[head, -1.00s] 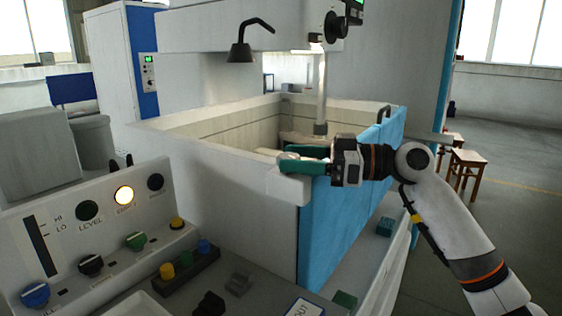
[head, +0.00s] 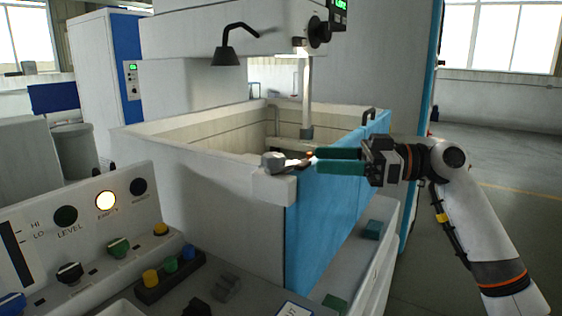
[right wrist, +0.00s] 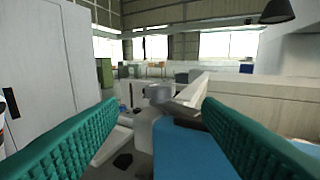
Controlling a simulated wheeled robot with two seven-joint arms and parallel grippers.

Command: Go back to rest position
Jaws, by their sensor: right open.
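My right gripper (head: 316,161) is open and empty, with green fingers pointing left in the head view. It is beside the near corner of the machine's tank (head: 190,157), by the top of its blue door (head: 330,195). A grey latch-like piece (head: 275,161) sits on that corner, just left of the fingertips and apart from them. In the right wrist view the open green fingers (right wrist: 160,125) frame the grey piece (right wrist: 160,95) and the blue door top (right wrist: 185,145). My left gripper is not in view.
A control panel (head: 60,235) with a lit lamp (head: 106,201) and several knobs stands at the lower left. A black lamp (head: 228,50) hangs over the tank. A black handle (head: 368,115) rises from the door's far end. The floor (head: 495,150) at the right is open.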

